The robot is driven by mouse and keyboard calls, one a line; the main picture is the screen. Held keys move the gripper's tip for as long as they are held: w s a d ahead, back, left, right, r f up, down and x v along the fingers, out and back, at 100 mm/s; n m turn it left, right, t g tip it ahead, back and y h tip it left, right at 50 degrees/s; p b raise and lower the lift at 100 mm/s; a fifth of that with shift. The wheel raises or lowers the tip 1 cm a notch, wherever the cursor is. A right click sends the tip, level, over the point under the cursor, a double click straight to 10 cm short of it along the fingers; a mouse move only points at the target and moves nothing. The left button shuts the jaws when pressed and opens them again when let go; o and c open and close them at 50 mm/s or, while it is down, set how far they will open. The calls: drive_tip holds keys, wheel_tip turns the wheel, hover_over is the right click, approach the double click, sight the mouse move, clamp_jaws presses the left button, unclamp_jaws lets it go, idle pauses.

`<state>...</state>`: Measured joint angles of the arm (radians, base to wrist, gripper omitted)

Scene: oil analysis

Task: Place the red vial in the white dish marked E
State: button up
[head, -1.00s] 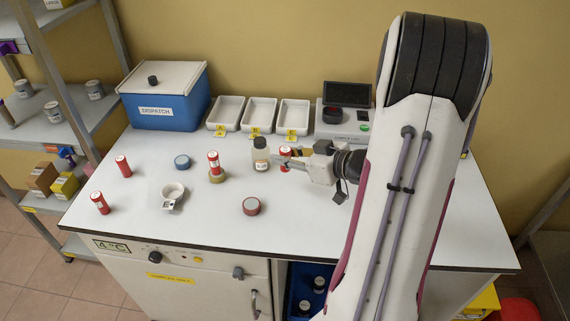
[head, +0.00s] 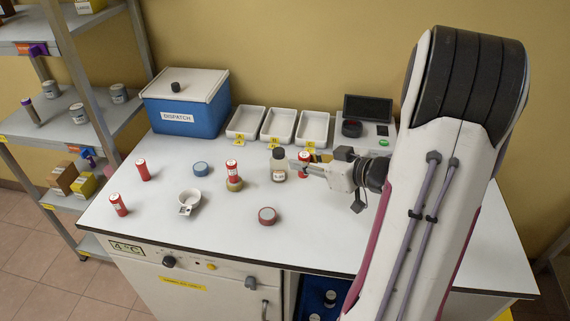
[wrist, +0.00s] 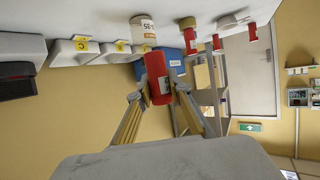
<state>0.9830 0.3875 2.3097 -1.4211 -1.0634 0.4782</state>
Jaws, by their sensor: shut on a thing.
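My gripper (head: 301,166) is shut on a red vial (head: 304,157), just right of a dark-capped bottle at the back of the bench. The wrist view shows the red vial (wrist: 158,78) between both fingers (wrist: 158,92); I cannot tell whether its base is clear of the bench. A small round white dish (head: 189,199) with a tab sits on the left front of the bench, apart from my gripper. The letter on its tab is too small to read. Three white trays at the back carry yellow tags; the wrist view shows a C on one tag (wrist: 81,45).
The bottle (head: 278,167) stands close to my gripper's left. Between it and the dish, a red vial (head: 232,170) stands on a tan base. Two red vials stand farther left. A blue DISPATCH box (head: 187,112) stands back left.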

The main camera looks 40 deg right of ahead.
drive_tip(key=w+a+n+y, duration=0.3)
drive_tip(key=w+a, duration=0.3)
drive_tip(key=a, duration=0.6)
drive_tip(key=m+h, duration=0.3)
hover_over(191, 202)
drive_tip(key=shift+r, duration=0.35)
idle(0.5)
drive_tip(key=shift+f, duration=2.95)
drive_tip(key=shift+f, duration=2.05)
